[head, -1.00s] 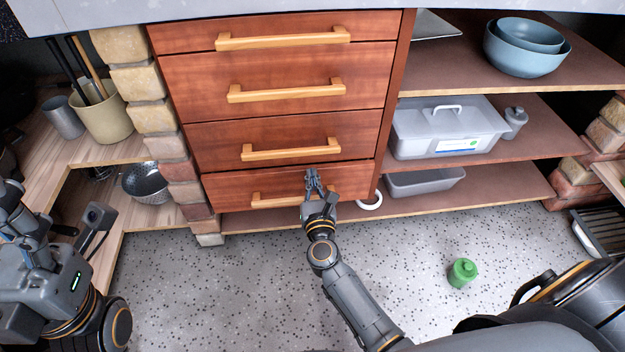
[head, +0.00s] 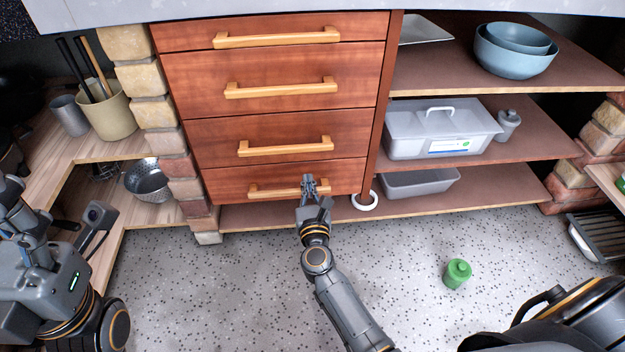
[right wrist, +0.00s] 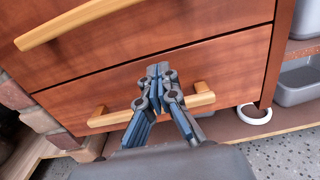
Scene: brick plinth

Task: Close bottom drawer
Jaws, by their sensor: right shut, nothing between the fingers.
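The bottom drawer (head: 225,184) is the lowest reddish-brown front in the stack, and its front looks about flush with the drawer above. Its pale wooden bar handle (head: 270,191) runs across the front. In the right wrist view the drawer front (right wrist: 238,72) and handle (right wrist: 201,99) lie just beyond the fingers. My right gripper (head: 308,179) is shut and empty, with its fingertips (right wrist: 159,71) at the drawer front by the handle's right part. The fingers hide part of the handle, and I cannot tell whether they touch. My left gripper (head: 22,215) is at the left edge, its jaws unclear.
Open shelves right of the drawers hold blue bowls (head: 515,60), a lidded grey box (head: 420,125) and a grey tray (head: 415,184). A white ring (head: 365,203) lies beside the bottom drawer.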

